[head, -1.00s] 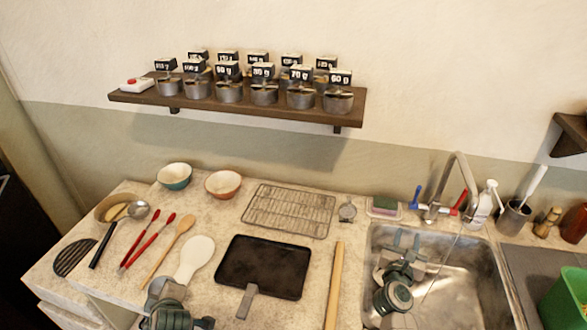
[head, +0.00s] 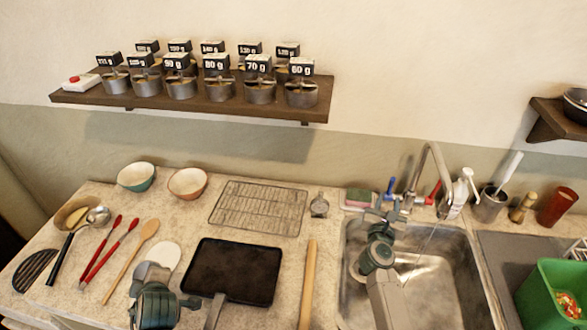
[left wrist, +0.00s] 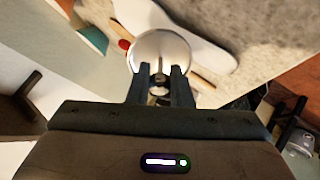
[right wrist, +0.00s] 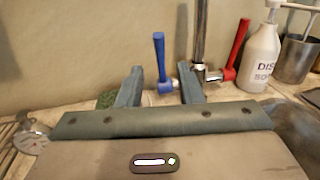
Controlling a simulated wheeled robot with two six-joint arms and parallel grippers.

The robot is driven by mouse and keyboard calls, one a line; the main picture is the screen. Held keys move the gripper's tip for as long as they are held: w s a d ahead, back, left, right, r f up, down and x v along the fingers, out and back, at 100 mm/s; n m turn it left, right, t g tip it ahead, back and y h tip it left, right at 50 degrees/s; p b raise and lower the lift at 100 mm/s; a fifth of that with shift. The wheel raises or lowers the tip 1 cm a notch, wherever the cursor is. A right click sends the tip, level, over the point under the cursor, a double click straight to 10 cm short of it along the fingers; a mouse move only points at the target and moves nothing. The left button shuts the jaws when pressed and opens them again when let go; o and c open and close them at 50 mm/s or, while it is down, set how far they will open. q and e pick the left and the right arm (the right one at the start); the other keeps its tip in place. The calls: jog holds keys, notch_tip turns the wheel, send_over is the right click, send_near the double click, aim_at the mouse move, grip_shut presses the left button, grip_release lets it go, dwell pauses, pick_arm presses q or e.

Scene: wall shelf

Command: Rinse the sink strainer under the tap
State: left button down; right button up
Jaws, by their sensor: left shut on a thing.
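The sink strainer (left wrist: 160,52), a round shiny metal disc, is held by its stem between the fingers of my left gripper (left wrist: 160,88). In the head view my left gripper (head: 150,288) is over the counter front, left of the black tray. My right gripper (head: 386,213) is open and empty at the sink's back edge, before the tap (head: 435,165). In the right wrist view the blue tap handle (right wrist: 160,62) shows between and beyond its fingers, apparently apart from them. The red handle (right wrist: 238,48) is to the right. A thin water stream (head: 430,238) falls into the sink (head: 440,280).
A black tray (head: 233,272), a wire rack (head: 258,207) and a rolling pin (head: 308,285) lie left of the sink. A soap bottle (right wrist: 262,58) stands right of the tap. A green bin (head: 550,300) is at the right. A wall shelf (head: 200,100) holds several canisters.

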aim_at(391, 185)
jog(key=x, duration=0.9)
jog(key=shift+d+p, duration=0.1)
jog(key=shift+p, duration=0.3)
jog(key=shift+f, duration=0.1)
grip_shut()
